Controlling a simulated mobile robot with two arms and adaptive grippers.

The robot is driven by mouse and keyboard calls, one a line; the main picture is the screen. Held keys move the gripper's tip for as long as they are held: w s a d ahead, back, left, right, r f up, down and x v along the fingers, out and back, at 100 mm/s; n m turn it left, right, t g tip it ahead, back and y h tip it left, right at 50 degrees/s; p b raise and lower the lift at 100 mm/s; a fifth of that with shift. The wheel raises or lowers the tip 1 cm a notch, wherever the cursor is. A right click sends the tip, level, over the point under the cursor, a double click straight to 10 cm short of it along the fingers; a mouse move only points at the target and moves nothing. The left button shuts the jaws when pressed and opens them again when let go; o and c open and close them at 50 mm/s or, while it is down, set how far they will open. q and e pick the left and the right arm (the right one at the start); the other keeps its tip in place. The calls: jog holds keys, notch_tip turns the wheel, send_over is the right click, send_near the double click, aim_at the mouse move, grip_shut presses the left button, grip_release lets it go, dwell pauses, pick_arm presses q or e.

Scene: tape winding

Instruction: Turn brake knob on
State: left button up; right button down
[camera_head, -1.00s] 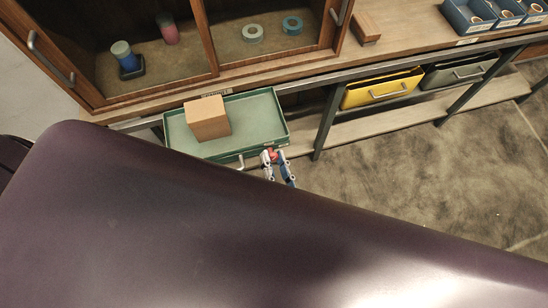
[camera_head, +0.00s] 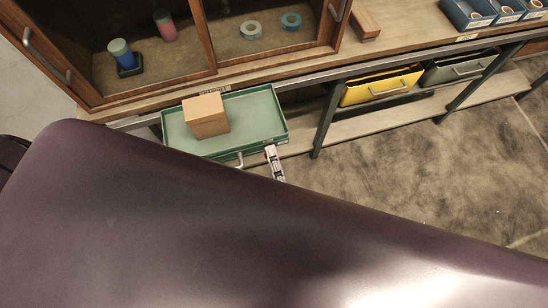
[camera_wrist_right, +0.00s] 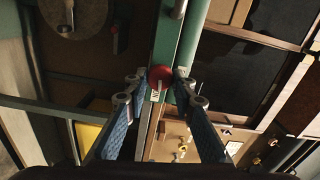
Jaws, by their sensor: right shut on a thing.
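The brake knob is a red round knob (camera_wrist_right: 160,77) on the front of the green drawer (camera_head: 262,152), with a white mark on it. In the right wrist view it sits between the fingertips of my right gripper (camera_wrist_right: 160,83), one finger on each side. My right gripper (camera_head: 272,153) is shut on the knob. In the head view it is seen edge-on at the drawer's front right corner and hides the knob. My left gripper is not in view.
The pulled-out drawer holds a cardboard box (camera_head: 206,116) and has a pale handle (camera_head: 240,160). A yellow drawer (camera_head: 382,87) and a grey one (camera_head: 458,69) hang to the right. A glass-fronted cabinet stands above. The floor (camera_head: 420,160) at right is clear.

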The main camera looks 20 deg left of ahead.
jog(key=shift+m, duration=0.7)
jog(key=c, duration=1.6)
grip_release()
jog(key=shift+s, duration=0.1)
jog(key=v, duration=1.2)
jog(key=shift+f, duration=0.1)
